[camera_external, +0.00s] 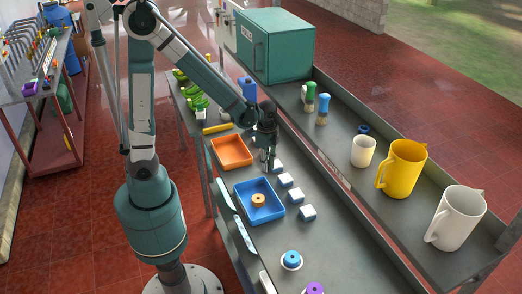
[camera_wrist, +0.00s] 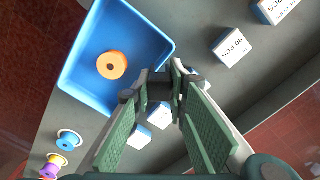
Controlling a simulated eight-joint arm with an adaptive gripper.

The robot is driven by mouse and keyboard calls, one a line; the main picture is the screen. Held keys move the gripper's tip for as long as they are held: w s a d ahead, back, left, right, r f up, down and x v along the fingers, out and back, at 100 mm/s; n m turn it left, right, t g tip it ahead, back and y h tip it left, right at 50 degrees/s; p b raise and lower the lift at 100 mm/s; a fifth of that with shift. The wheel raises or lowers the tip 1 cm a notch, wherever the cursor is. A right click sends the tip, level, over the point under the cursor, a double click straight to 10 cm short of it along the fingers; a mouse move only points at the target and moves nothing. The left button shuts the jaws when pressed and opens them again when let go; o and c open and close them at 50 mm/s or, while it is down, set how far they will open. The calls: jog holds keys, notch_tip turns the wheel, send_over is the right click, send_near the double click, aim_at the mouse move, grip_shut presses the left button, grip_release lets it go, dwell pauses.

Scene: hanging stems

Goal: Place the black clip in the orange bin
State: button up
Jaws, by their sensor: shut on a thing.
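My gripper (camera_external: 268,162) hangs just right of the orange bin (camera_external: 218,162), over the bench, near the small white boxes. In the wrist view its green-padded fingers (camera_wrist: 160,80) are shut on a small dark piece, the black clip (camera_wrist: 160,90), held between the fingertips. The clip is hard to make out in the external view. The orange bin is a shallow tray and looks empty.
A blue bin (camera_external: 240,190) holding an orange spool (camera_external: 259,201) stands in front of the orange bin. Several white boxes (camera_external: 307,212) line its right. A blue spool (camera_external: 291,260) lies nearer. A raised shelf (camera_external: 335,135) on the right carries a yellow jug (camera_external: 403,167).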

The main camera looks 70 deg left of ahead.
jog(key=s+a+n+b, duration=0.2)
jog(key=a+n, duration=0.3)
jog(key=a, duration=1.1)
jog(key=s+a+n+b, duration=0.2)
jog(key=s+a+n, duration=0.3)
jog(key=a, duration=1.1)
jog(key=shift+s+f+n+b, duration=0.15)
jog(key=shift+f+n+b, duration=0.15)
jog(key=shift+f+b, duration=0.05)
jog(key=shift+f, duration=0.15)
send_over(230, 154)
jog(key=shift+f, duration=2.8)
jog(key=shift+f+b, duration=0.4)
jog(key=shift+f, duration=1.65)
jog(key=shift+f, duration=0.25)
jog(key=o, duration=0.8)
jog(key=shift+r, duration=0.1)
jog(key=shift+c, duration=0.2)
